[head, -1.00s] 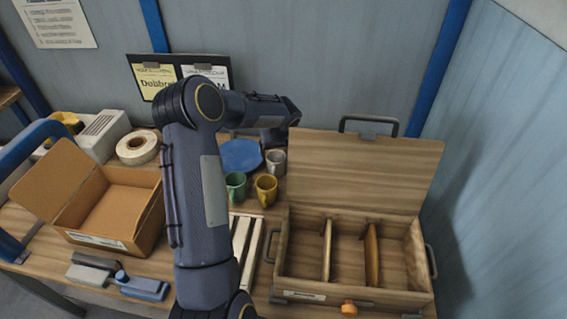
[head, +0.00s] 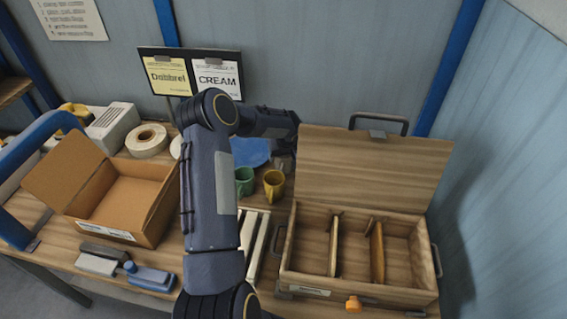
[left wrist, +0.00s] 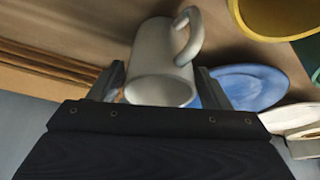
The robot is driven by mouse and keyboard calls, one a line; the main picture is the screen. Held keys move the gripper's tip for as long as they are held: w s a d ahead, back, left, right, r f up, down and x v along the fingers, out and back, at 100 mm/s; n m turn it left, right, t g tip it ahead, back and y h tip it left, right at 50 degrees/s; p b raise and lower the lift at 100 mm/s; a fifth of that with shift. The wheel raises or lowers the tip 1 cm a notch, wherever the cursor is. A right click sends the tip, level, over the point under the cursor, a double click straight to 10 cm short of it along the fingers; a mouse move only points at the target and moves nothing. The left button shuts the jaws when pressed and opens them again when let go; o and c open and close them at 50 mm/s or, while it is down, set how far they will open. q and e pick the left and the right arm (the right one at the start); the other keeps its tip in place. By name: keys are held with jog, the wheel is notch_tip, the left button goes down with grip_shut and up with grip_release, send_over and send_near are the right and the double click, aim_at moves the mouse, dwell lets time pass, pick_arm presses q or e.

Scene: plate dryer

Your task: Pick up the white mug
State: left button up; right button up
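The white mug (left wrist: 160,72) shows in the left wrist view as a pale grey-white cup with its handle up and to the right. My left gripper (left wrist: 160,92) is open, with one finger on each side of the mug. Narrow gaps seem to show between the fingers and the mug's sides, so I cannot tell any contact. In the head view my left gripper (head: 286,145) is at the back of the table, reaching down behind the cups. There the mug is mostly hidden by my arm and gripper. My right gripper is not in view.
A yellow mug (head: 274,185) and a green mug (head: 244,181) stand just in front. A blue plate (head: 252,151) lies behind them. An open wooden box (head: 365,178) with dividers stands to the right. A cardboard box (head: 118,195) is at the left.

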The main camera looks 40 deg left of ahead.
pick_arm(q)
jog(key=c, duration=0.9)
